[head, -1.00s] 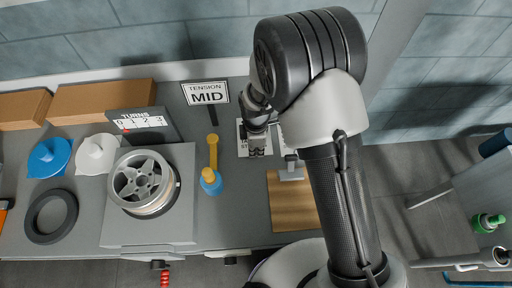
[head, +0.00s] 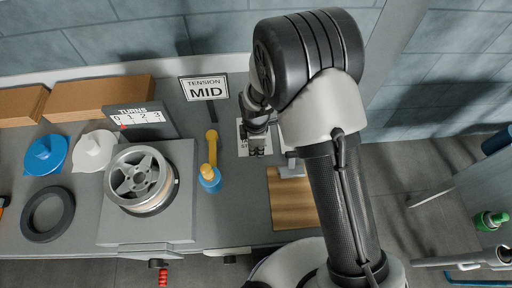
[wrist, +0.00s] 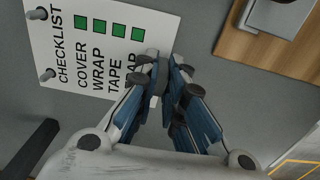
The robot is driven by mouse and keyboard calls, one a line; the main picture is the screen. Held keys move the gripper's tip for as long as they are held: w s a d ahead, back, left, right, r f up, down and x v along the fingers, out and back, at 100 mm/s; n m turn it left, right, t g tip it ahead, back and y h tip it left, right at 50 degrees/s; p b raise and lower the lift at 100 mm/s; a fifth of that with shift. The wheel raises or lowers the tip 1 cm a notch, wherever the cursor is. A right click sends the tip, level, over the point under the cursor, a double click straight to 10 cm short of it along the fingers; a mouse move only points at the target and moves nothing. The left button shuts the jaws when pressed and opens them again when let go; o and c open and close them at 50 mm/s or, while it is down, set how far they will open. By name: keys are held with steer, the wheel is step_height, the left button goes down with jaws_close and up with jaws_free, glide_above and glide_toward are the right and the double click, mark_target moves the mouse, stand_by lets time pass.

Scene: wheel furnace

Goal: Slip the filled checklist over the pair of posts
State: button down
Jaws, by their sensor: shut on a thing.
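The checklist (wrist: 95,40) is a white card with several green squares beside its printed lines. In the wrist view it lies close to the bench top, and my gripper (wrist: 164,75) is shut on its right edge. Two short grey posts show at the card's left edge, one at the top (wrist: 37,14) and one lower down (wrist: 46,74). I cannot tell whether they pass through the card. In the head view the checklist (head: 243,149) is partly hidden by my gripper (head: 257,150), and the posts cannot be made out.
A wooden board (head: 290,212) with a grey metal piece (head: 291,168) lies to the right. A blue-and-yellow tool (head: 210,180), a tension sign (head: 204,89) and a wheel (head: 138,175) on a grey block stand to the left.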

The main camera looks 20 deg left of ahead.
steer(key=c, duration=1.6)
jaws_free()
steer(key=shift+r+p, duration=1.95)
steer(key=shift+r, duration=1.05)
